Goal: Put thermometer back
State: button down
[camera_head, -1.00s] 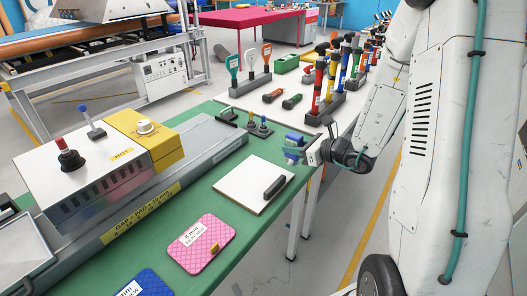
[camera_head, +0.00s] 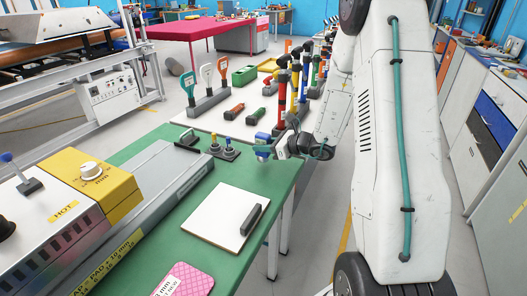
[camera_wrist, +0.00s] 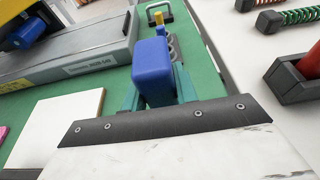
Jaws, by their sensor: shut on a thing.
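My gripper (camera_head: 266,150) is above the far right corner of the green table (camera_head: 255,178). In the wrist view its teal fingers (camera_wrist: 158,92) are shut on a blue, block-shaped thing (camera_wrist: 150,70), which I take to be the thermometer. The same blue thing shows as a small patch in the head view (camera_head: 263,151). Its lower part is hidden in the wrist view. A small dark stand with knobs (camera_head: 222,149) is on the table, left of my gripper and apart from it.
A white board (camera_head: 215,216) with a black bar (camera_head: 251,219) lies on the green table. A long grey machine (camera_head: 150,185) with a yellow box (camera_head: 95,182) stands left. Beyond, a white table holds racked tools (camera_head: 208,103) and red and green handles.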

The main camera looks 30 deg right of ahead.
aim_at(269, 154)
jog(key=shift+s+a+f, duration=0.1)
jog(key=shift+s+f, duration=0.05)
jog(key=shift+f, duration=1.4)
jog(key=shift+f, duration=0.15)
jog(key=c, duration=1.1)
grip_release()
